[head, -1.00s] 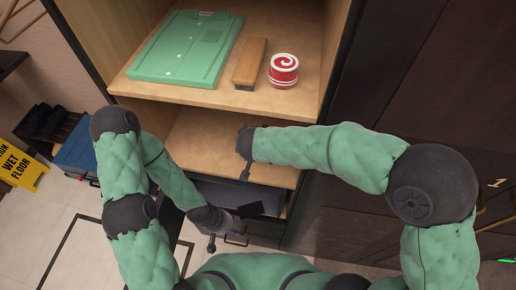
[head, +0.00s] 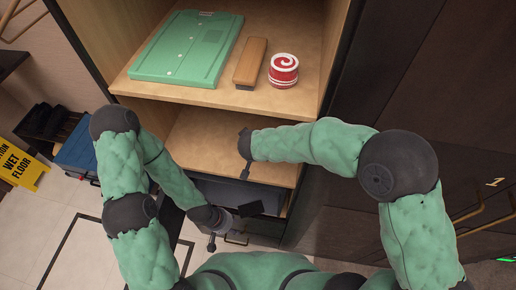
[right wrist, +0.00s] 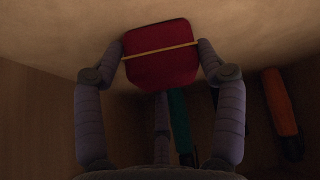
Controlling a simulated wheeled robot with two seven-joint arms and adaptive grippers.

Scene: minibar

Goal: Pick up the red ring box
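The red ring box (right wrist: 160,55), dark red with a thin gold band across it, shows in the right wrist view at the upper middle. It sits between the two fingers of my right gripper (right wrist: 160,60), whose tips look pressed against its left and right sides. In the head view the box and my right gripper are hidden inside the lower shelf compartment; only the right wrist shows at its opening. My left gripper (head: 232,225) is low in front of the cabinet, its dark fingertips spread apart with nothing between them.
The upper shelf (head: 190,95) holds a green flat case (head: 185,48), a brown brush-like block (head: 251,62) and a red-white swirl tin (head: 283,70). An orange object (right wrist: 280,103) and a green object (right wrist: 180,122) are near the box. A wet-floor sign (head: 20,165) stands left.

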